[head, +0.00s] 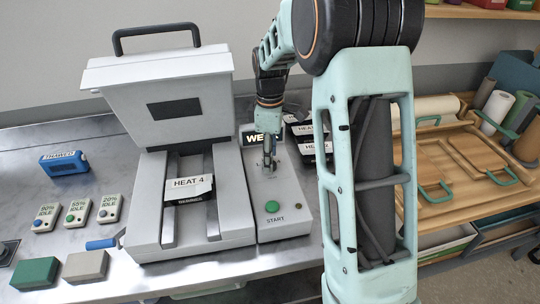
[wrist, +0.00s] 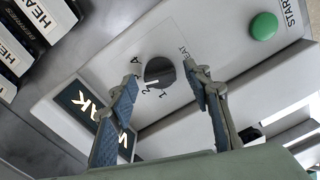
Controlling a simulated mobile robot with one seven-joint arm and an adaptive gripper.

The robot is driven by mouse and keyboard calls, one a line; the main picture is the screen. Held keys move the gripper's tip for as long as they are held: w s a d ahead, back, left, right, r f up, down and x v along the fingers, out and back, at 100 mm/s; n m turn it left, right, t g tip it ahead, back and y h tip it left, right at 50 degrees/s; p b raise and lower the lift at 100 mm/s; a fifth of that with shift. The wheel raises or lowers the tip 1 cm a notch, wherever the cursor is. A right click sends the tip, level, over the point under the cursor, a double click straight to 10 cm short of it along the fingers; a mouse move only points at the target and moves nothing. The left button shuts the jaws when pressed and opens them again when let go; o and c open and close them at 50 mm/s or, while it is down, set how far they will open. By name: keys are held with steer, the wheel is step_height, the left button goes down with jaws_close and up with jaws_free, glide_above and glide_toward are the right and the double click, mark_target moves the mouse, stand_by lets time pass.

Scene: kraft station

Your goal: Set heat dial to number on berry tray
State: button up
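The berry tray (head: 189,199) sits in the grey sealing machine in the head view; its label reads HEAT 4 above BERRIES. The heat dial (wrist: 160,72) is a round dark knob on the machine's side panel in the wrist view. The numbers 1, 2 and 4 show around it; a finger seems to hide the 3. A pale mark on the knob appears to face the 2. My gripper (wrist: 163,74) is open, its fingers on either side of the dial with gaps showing. In the head view my gripper (head: 268,158) is over the panel and hides the dial.
A lit display (wrist: 86,104) reads WEAK beside the dial. A green START button (head: 272,207) is at the panel's front. More HEAT-labelled trays (head: 318,148) stand behind. Several idle-labelled blocks (head: 77,211) and a blue timer-like box (head: 64,163) lie left on the metal table.

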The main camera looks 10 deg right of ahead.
steer(key=c, duration=1)
steer(key=shift+c, duration=0.2)
steer(key=shift+m, duration=0.3)
steer(key=m, duration=0.3)
steer(key=shift+m, duration=2.1)
steer(key=o, duration=1.1)
steer(key=shift+o, duration=0.2)
